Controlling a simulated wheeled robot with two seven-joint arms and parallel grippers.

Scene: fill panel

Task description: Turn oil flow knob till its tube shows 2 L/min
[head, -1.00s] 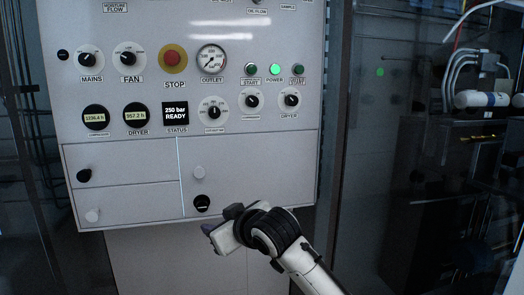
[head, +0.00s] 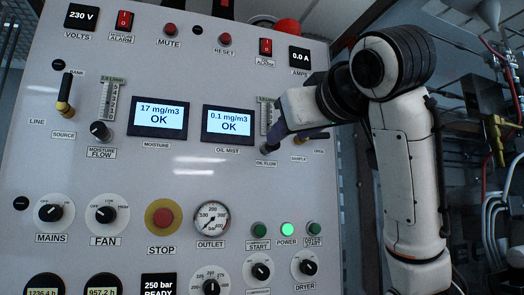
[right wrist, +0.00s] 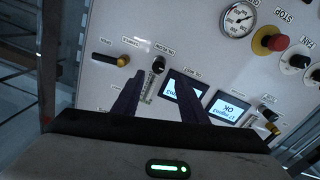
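The oil flow knob (head: 268,146) is a dark knob above its label on the upper right of the panel in the head view. Its flow tube (head: 263,113), with a scale, stands above it, partly covered by my right gripper; its reading is too small to tell. My right gripper (head: 283,134) is in front of this spot. The right wrist view is turned upside down. There, my right gripper (right wrist: 159,79) has its two dark fingers spread and empty. The oil flow knob (right wrist: 158,65) shows just past the fingertips, between them, and the tube (right wrist: 147,92) runs between the fingers. My left gripper is out of view.
A yellow-banded sample handle (head: 298,143) is close to the right of the knob. The oil mist screen (head: 228,121) reads 0.1 mg/m3 OK, to the left. The moisture flow knob (head: 100,131) and tube (head: 106,100) are farther left. The red stop button (head: 163,217) is lower.

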